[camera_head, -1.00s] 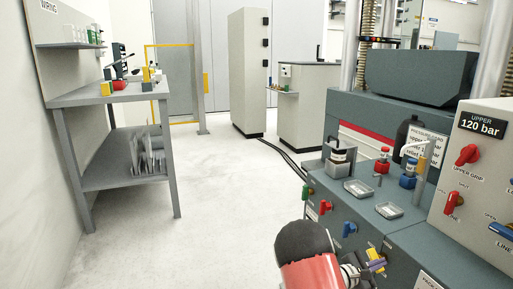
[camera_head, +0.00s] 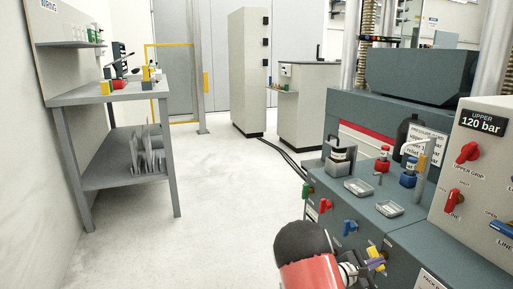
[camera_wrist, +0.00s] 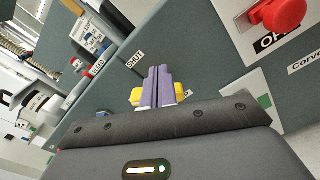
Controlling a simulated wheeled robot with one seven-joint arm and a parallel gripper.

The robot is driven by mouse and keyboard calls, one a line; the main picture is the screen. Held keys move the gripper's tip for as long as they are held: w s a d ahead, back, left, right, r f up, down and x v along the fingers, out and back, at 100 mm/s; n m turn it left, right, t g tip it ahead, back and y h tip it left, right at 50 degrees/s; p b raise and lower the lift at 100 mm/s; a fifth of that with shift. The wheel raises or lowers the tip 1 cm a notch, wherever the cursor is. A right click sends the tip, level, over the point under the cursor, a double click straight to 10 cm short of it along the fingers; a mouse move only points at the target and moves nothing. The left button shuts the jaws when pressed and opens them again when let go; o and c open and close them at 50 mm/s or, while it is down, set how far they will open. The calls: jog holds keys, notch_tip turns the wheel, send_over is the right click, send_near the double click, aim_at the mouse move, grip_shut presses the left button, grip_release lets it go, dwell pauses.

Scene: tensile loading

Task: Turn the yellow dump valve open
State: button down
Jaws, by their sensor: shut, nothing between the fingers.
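The yellow dump valve handle (camera_head: 373,252) is on the front of the grey-green cabinet at the lower right in the head view. In the wrist view, yellow parts of the handle (camera_wrist: 137,97) show on both sides of my fingers. My gripper (camera_wrist: 157,73) has its two purple fingers side by side and shut, with nothing between them. The gripper also shows at the handle in the head view (camera_head: 376,264). The fingers hide the middle of the handle, and I cannot tell whether they touch it. A SHUT label (camera_wrist: 134,60) is just beyond the fingertips.
Green (camera_head: 307,190), red (camera_head: 325,205) and blue (camera_head: 349,227) valve handles line the cabinet front. A large red knob (camera_wrist: 283,12) is at the wrist view's upper right. Trays (camera_head: 390,209) and bottles stand on the cabinet top. The floor (camera_head: 220,200) to the left is clear.

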jog(key=shift+w+a+r, duration=0.15)
jog(key=shift+w, duration=0.15)
dwell(0.5)
jog(key=shift+w+a+r+b, duration=0.25)
jog(key=shift+w+r+b, duration=0.15)
jog(key=shift+w+b, duration=0.3)
jog(key=shift+w, duration=0.15)
jog(key=shift+r, duration=0.15)
dwell(0.4)
jog(key=shift+r, duration=0.35)
send_near(373, 252)
jog(key=r, duration=0.1)
jog(key=s+d+r, duration=0.1)
jog(key=s+r, duration=0.1)
jog(key=shift+d+p, duration=0.35)
jog(key=shift+w, duration=0.1)
